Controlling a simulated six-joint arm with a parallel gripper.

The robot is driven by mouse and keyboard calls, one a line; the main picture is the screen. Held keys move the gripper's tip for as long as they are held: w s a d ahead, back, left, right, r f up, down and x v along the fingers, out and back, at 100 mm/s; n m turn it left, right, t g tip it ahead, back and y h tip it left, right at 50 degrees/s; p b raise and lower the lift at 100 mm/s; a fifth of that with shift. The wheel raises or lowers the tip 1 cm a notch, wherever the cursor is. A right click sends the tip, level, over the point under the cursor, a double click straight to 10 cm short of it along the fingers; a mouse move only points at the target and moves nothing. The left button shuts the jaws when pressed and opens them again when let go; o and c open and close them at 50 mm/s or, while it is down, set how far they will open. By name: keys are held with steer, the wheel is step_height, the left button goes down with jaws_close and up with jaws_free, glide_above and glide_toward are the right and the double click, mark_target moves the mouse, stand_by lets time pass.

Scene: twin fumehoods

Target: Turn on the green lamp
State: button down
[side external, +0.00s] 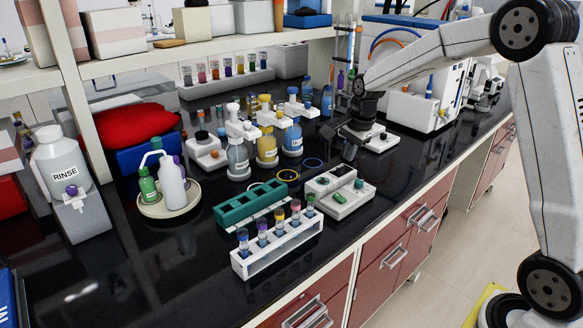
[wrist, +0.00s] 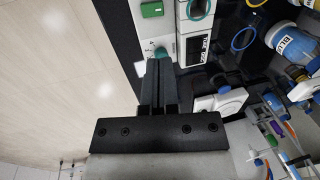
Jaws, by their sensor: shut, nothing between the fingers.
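A white control box (side external: 340,193) stands near the bench's front edge. It has a green rectangular part (side external: 343,170) on top, which also shows in the wrist view (wrist: 151,9). A teal knob (side external: 358,184) sits at its right end and shows in the wrist view (wrist: 160,51) right at my fingertips. My black gripper (side external: 350,155) points down above the bench near the box's right end. In the wrist view its fingers (wrist: 159,64) are together with nothing between them. I cannot tell whether they touch the knob. I cannot tell whether any lamp is lit.
A teal rack (side external: 250,206) and a white rack of coloured tubes (side external: 277,247) stand left of the box. Blue, yellow and clear bottles (side external: 266,148) stand behind. A white device (side external: 370,137) stands behind my gripper. The black bench (side external: 420,150) is clear to the right.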

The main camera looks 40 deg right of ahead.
mark_target(340, 198)
steer(key=f, duration=0.4)
steer(key=w+f, duration=0.1)
steer(key=f, duration=0.3)
steer(key=w+f, duration=0.1)
steer(key=f, duration=0.3)
steer(key=shift+w+f, duration=0.15)
steer(key=shift+w, duration=0.05)
steer(key=shift+w+f+g, duration=0.1)
steer(key=shift+f+g, duration=0.1)
steer(key=shift+g, duration=0.1)
stand_by(0.4)
steer(key=shift+s+r, duration=0.1)
steer(key=shift+s, duration=0.7)
steer(key=shift+r, duration=0.15)
